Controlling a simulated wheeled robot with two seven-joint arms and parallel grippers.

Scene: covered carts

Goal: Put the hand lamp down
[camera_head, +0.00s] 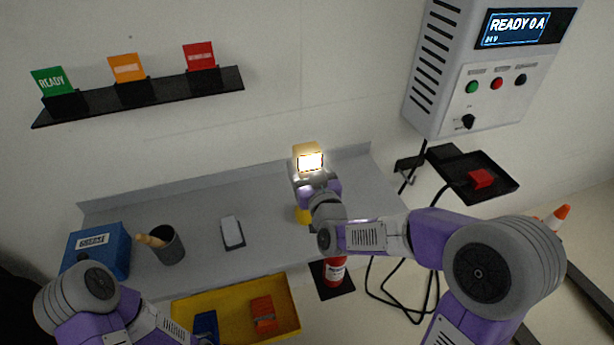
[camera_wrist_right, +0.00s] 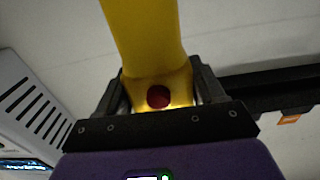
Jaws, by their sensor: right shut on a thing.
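The hand lamp is lit, with a yellow head (camera_head: 308,159) facing the camera above the back of the grey bench (camera_head: 270,195). My right gripper (camera_head: 314,181) is shut on the lamp. In the right wrist view the lamp's yellow handle (camera_wrist_right: 145,40), with a dark red button, stands between the fingers of my right gripper (camera_wrist_right: 160,92). A yellow patch (camera_head: 302,215) shows below the gripper; I cannot tell whether it is part of the lamp. The right arm hides part of the bench. My left arm is at the lower left; its gripper is outside the picture.
On the bench stand a blue box (camera_head: 97,252), a dark cup (camera_head: 166,247) and a pale flat object (camera_head: 232,233). A yellow tray (camera_head: 238,303) is in front. A wall shelf (camera_head: 150,93) and a grey control box (camera_head: 455,85) are above. A dark tray (camera_head: 500,188) is right.

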